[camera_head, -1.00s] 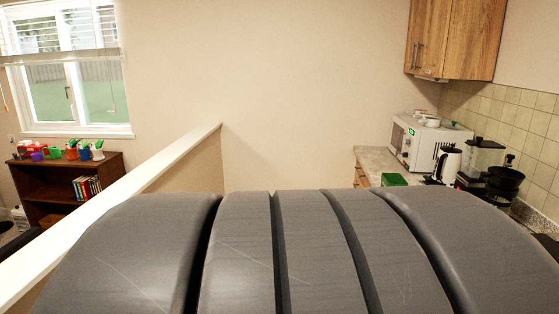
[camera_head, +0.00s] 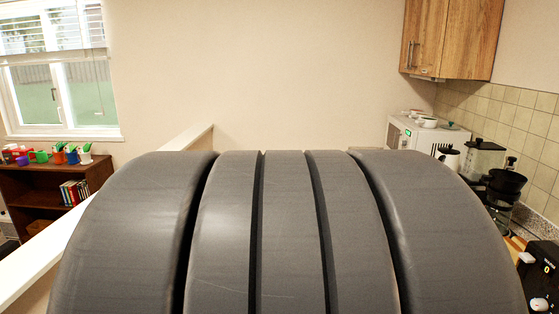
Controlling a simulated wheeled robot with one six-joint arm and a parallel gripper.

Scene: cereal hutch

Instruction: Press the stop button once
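A white microwave (camera_head: 408,131) stands on the counter at the right, against the back wall, with small bowls on top of it. Its front faces left and is partly hidden behind a large grey ridged part that I take to be my own arm. I cannot make out a stop button on it. A black appliance (camera_head: 541,280) with a small lit display and white parts is cut off at the lower right; I cannot tell whether it has a stop button. My gripper is not in view.
A wooden wall cabinet (camera_head: 450,45) hangs above. At the left are a white-topped half wall (camera_head: 40,255) and a brown bookshelf (camera_head: 35,190).

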